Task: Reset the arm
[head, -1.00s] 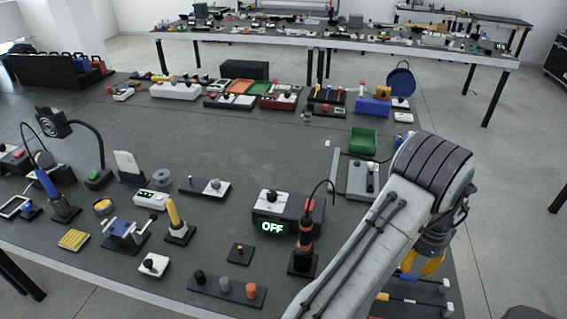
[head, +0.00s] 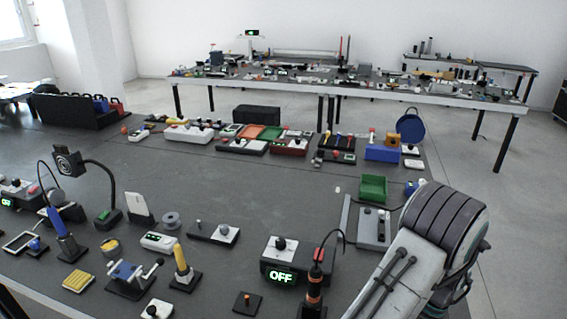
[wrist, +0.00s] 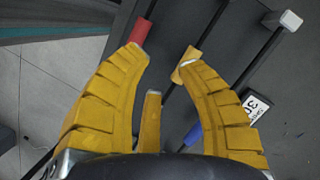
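My arm (head: 425,250) rises from the lower right of the head view, bent at a dark ribbed joint. My gripper is out of sight in the head view now. In the wrist view my gripper (wrist: 163,66) shows its yellow fingers spread apart, with a clear gap between the tips. Nothing is held between them. Below the fingers lie a red-ended handle (wrist: 142,31) and a blue-handled tool (wrist: 193,134); the gap in depth to them is hard to tell.
The dark workbench (head: 200,190) carries many devices. A box with a lit OFF display (head: 281,277) and an orange-black tool (head: 314,287) stand left of my arm. A green bin (head: 373,187) lies beyond it. A second table (head: 290,86) stands behind.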

